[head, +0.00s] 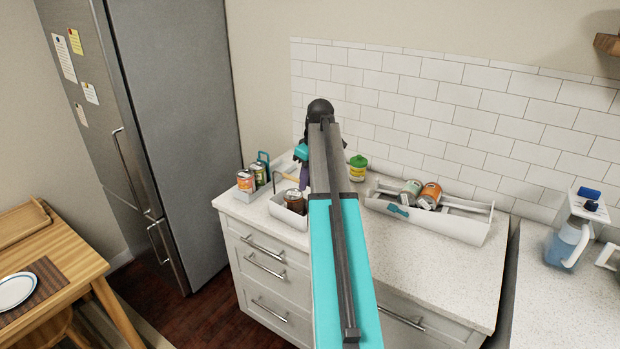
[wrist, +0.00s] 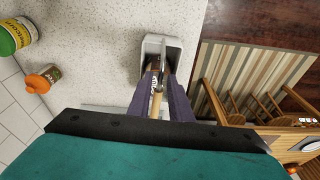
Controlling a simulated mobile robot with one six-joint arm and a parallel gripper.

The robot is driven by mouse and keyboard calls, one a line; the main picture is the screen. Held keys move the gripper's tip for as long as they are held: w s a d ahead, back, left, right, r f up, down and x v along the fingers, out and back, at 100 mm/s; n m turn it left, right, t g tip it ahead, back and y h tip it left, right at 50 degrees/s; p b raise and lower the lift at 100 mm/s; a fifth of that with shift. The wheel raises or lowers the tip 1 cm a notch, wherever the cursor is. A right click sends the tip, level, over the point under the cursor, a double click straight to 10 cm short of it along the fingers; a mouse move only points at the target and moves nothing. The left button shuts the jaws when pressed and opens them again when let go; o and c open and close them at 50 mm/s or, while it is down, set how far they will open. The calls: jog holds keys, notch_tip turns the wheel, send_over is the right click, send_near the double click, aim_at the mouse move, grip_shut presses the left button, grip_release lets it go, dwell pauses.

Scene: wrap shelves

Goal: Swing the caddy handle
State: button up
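The white caddy (head: 292,217) stands near the counter's left front edge with a dark can (head: 294,199) in it. The caddy also shows in the wrist view (wrist: 153,46), straight ahead of the fingers. Its pale wooden handle bar (head: 284,177) is raised above the tray; part of a wooden bar (wrist: 157,106) shows between my purple fingers in the wrist view. My gripper (wrist: 160,92) is at the handle, its fingers a small gap apart on either side of the bar. Whether they press on it is not clear. My arm hides part of the caddy's right side in the head view.
A green-and-yellow tin (head: 358,169) is behind my arm. A long white tray (head: 455,225) with cans lies right. The fridge (head: 175,120) is at the left.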

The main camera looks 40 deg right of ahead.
jog(key=shift+r+p, duration=1.5)
jog(key=shift+r, duration=1.25)
jog(key=shift+f, duration=0.1)
